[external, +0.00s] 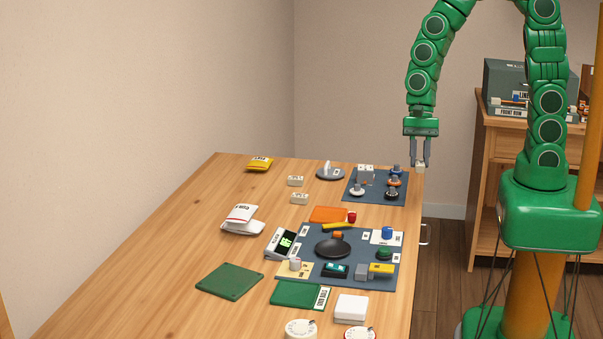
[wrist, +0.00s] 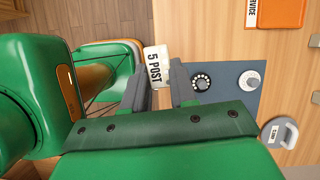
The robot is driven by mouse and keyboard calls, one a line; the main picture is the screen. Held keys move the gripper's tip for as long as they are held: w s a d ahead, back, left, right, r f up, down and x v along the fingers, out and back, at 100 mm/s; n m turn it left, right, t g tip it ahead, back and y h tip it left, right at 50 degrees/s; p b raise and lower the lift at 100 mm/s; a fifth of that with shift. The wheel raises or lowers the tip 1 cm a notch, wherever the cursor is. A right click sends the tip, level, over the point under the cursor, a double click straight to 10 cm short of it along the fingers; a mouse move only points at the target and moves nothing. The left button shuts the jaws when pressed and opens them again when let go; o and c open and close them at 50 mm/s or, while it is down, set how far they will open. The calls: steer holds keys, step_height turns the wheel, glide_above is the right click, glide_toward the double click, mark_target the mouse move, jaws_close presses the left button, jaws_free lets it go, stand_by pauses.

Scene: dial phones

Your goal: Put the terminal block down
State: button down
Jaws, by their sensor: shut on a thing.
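My gripper (external: 420,162) is shut on a small white terminal block (wrist: 156,68), which reads "5 POST" in the wrist view. The block also shows as a pale piece (external: 420,168) at the fingertips in the external view. It is held tilted, by the table's right edge near the far corner. In the wrist view it overlaps the line between tabletop and floor; its height above the table is hard to tell. Two similar white labelled blocks (external: 295,181) (external: 299,198) lie on the table left of the far blue-grey mat (external: 352,197).
The far mat carries a grey box (external: 366,175) and several knobs and dials, including a black dial (wrist: 201,83). A grey round part (external: 330,174) lies left of it. A nearer mat (external: 300,258) is crowded with parts. Bare wood (external: 200,215) is free on the left.

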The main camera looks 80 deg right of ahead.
steer(key=shift+s+d+r, duration=0.15)
steer(key=shift+s+r, duration=0.1)
steer(key=shift+s, duration=0.3)
steer(key=shift+s+d+r, duration=0.1)
steer(key=shift+s+r, duration=0.15)
steer(key=shift+s, duration=0.3)
steer(key=shift+s+d+r, duration=0.15)
steer(key=shift+s+r, duration=0.1)
steer(key=shift+s, duration=0.3)
steer(key=m+t+h, duration=0.1)
steer(key=m+t, duration=0.3)
steer(key=m, duration=0.6)
glide_above(226, 272)
steer(key=shift+s+d+f, duration=0.15)
steer(key=shift+f, duration=1.75)
steer(key=shift+s+d+f, duration=0.1)
steer(key=shift+s+f, duration=0.05)
steer(key=shift+f, duration=1.75)
steer(key=shift+w+a+f, duration=0.2)
steer(key=shift+w, duration=0.05)
